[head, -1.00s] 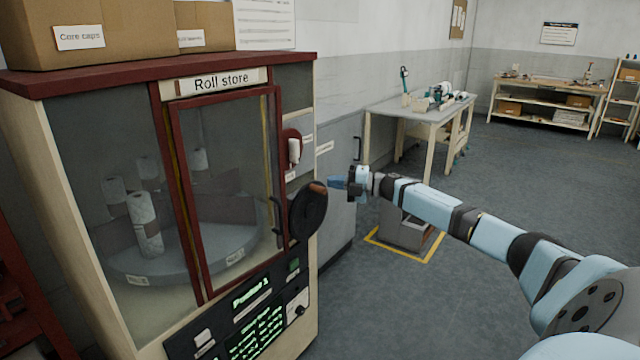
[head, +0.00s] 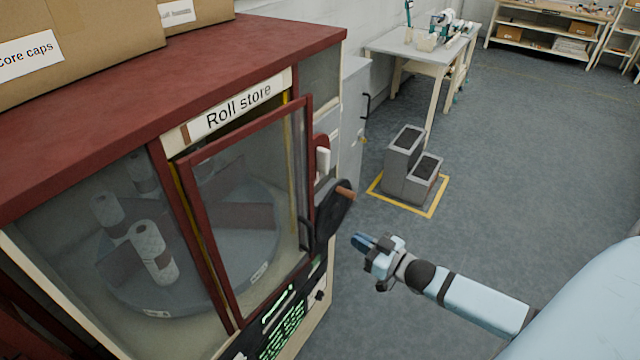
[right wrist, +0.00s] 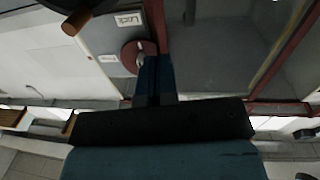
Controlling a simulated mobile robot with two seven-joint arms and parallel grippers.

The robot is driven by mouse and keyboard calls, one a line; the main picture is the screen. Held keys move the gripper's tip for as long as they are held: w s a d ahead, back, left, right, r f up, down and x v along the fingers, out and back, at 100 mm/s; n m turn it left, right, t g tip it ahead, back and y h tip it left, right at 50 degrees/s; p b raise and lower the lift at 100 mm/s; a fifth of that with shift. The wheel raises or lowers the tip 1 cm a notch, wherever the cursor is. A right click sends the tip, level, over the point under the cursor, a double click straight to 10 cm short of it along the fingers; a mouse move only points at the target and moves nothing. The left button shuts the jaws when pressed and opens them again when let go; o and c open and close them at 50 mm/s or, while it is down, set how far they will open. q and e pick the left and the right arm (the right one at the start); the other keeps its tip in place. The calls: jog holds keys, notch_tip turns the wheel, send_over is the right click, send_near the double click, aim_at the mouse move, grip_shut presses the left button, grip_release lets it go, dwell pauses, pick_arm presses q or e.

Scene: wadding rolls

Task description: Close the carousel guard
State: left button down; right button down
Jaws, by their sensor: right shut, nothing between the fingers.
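The carousel guard (head: 205,250) is a red-framed clear door on the front of the Roll store cabinet (head: 180,75). It stands slightly ajar, its frame out from the opening with a gap along the top. A dark handle is on its right side. Through it I see the grey carousel (head: 240,235) with white rolls (head: 150,248). My right gripper (head: 362,241) is shut and empty, in front of the cabinet's right side, apart from the guard in the head view. In the right wrist view its shut fingers (right wrist: 154,82) overlap the red lock disc (right wrist: 132,55); contact is unclear. My left gripper is out of view.
A black handwheel (head: 332,210) with a wooden knob juts out beside the guard's handle edge. A control panel (head: 280,325) is below. A grey step block (head: 405,165) stands on a yellow-marked floor area. Boxes (head: 70,40) sit on the cabinet. The floor to the right is clear.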

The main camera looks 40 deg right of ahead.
jog(key=p, duration=0.2)
send_near(310, 212)
jog(key=shift+m, duration=0.4)
jog(key=x, duration=0.7)
jog(key=shift+w+a, duration=0.1)
jog(key=shift+w, duration=0.2)
